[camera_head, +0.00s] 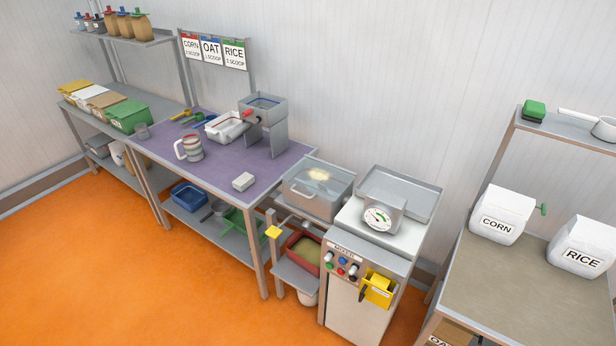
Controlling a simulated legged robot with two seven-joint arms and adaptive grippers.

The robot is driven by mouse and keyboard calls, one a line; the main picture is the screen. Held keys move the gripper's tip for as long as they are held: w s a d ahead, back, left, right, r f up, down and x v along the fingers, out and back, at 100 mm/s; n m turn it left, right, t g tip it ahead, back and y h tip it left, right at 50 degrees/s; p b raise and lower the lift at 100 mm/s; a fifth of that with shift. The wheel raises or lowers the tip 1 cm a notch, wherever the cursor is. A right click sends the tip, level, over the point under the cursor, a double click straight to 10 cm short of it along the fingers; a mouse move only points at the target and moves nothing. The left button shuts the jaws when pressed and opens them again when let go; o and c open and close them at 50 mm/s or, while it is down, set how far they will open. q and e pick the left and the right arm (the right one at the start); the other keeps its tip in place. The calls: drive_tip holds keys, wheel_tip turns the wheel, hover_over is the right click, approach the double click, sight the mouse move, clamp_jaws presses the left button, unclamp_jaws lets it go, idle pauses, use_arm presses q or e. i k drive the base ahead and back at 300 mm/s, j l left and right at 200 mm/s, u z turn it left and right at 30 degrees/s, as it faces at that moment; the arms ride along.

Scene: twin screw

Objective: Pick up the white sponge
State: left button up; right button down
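A small white block (243,182), which looks like the white sponge, lies on the purple-topped table (225,169) near its front right edge. It is fully visible and nothing touches it. Neither of my grippers nor arms shows in the head view.
On the same table stand a striped jug (189,149), a white tray (226,126), a grey hopper machine (264,118) and several coloured scoops. A mixer with a dial scale (378,217) stands to the right. Orange floor (130,270) in front of the table is clear.

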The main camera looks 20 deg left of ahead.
sight(241, 183)
drive_tip(key=i+j, duration=0.25)
drive_tip(key=i+j+z, duration=0.15)
drive_tip(key=j, duration=0.3)
drive_tip(key=i+j, duration=0.35)
drive_tip(key=i+j+z, duration=0.15)
drive_tip(key=i+j, duration=0.1)
drive_tip(key=j, duration=0.1)
